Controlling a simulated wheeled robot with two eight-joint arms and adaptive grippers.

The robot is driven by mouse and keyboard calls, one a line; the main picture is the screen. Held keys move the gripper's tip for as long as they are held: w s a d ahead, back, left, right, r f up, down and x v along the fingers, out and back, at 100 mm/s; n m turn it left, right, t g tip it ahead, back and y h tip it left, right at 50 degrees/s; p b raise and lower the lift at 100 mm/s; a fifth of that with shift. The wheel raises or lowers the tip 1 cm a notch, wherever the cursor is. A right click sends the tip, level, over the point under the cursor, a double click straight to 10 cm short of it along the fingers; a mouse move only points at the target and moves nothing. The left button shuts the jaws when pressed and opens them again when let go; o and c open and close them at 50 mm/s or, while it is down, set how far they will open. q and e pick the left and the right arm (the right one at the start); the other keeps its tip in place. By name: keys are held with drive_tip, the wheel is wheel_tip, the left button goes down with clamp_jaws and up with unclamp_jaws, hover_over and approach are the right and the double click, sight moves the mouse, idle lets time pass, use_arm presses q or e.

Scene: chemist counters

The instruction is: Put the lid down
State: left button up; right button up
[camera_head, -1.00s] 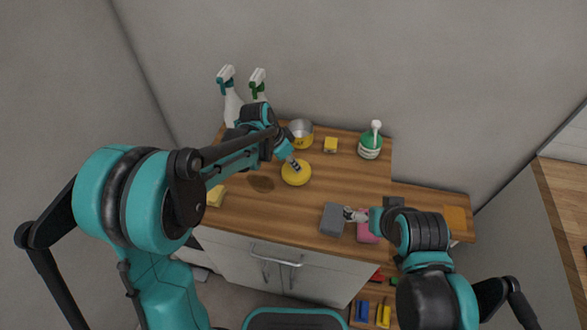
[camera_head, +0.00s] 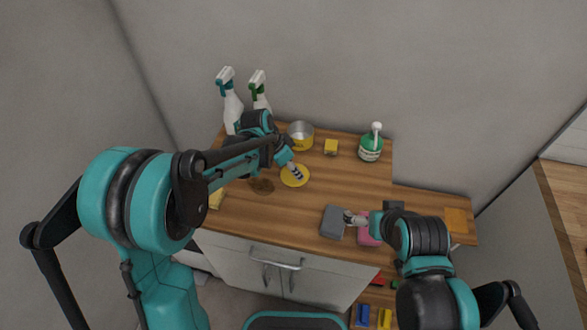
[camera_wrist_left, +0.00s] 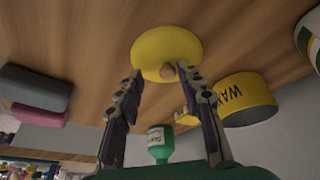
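The open yellow wax tin (camera_head: 301,141) stands behind the lid, and in the wrist view the tin (camera_wrist_left: 245,98) shows to the right. My right gripper (camera_head: 353,217) is over the grey and pink blocks; its fingers are too small to judge.
A grey block (camera_head: 332,222) and a pink block (camera_head: 366,233) lie near the front edge. Spray bottles (camera_head: 231,110), a yellow sponge (camera_head: 331,147) and a green-labelled bottle (camera_head: 370,147) stand along the back.

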use_arm(q)
drive_tip(key=p+v, duration=0.3)
drive_tip(key=v, duration=0.7)
drive_tip(key=s+a+r+n+t+y, duration=0.2)
drive_tip(key=s+a+n, duration=0.3)
drive_tip(key=s, duration=0.4)
drive_tip(key=s+a+r+n+t+y, duration=0.2)
drive_tip(key=s+a+n, duration=0.4)
drive_tip(key=s, duration=0.4)
drive_tip(key=shift+s+a+r+t, duration=0.2)
drive_tip(key=shift+a+r+t, duration=0.3)
drive_tip(key=shift+a, duration=0.3)
